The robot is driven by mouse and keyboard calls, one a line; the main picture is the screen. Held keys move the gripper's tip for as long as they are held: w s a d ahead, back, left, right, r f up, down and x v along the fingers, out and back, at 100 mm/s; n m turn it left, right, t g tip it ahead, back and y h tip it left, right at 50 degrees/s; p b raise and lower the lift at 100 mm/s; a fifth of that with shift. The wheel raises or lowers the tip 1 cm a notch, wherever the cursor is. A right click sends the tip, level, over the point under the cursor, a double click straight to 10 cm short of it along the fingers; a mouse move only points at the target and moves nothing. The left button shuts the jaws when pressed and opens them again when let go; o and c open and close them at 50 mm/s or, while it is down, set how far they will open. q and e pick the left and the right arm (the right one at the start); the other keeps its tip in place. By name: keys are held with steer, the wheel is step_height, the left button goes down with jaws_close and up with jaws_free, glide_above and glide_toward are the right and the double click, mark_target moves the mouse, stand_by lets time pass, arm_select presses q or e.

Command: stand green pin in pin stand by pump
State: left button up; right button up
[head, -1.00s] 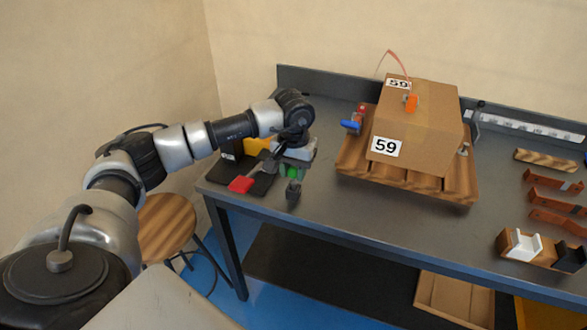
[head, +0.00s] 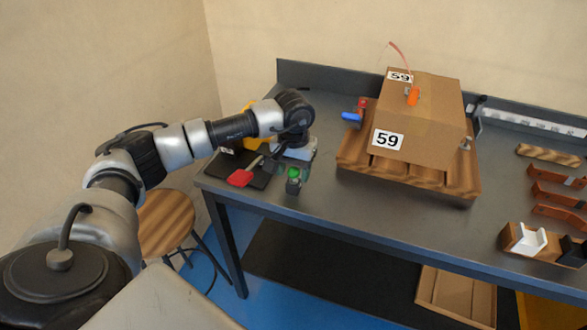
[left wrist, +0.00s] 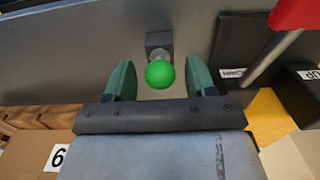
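The green pin (left wrist: 159,74) shows in the left wrist view as a bright green ball on a short metal shaft. The shaft meets a small dark block (left wrist: 158,41), the pin stand; how deep it sits I cannot tell. In the head view the green ball (head: 293,173) is right above the small block (head: 293,187) near the table's front left edge. My left gripper (left wrist: 159,64) is open, its green fingers either side of the ball with gaps. The pump's red lever (head: 240,177) and black base (head: 259,179) are just left of it. My right gripper is out of view.
A cardboard box marked 59 (head: 433,116) sits on a wooden pallet (head: 461,184) to the right. Orange bars (head: 560,215) and a wooden holder (head: 511,242) lie far right. A stool (head: 166,224) stands left. Bare tabletop (head: 370,225) lies between.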

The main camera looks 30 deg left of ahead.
mark_target(293, 168)
arm_select(q)
steer(key=shift+o, duration=0.2)
steer(key=shift+r, duration=0.15)
step_height(293, 168, up, 11)
steer(key=shift+f+b, duration=0.2)
steer(key=shift+b, duration=0.1)
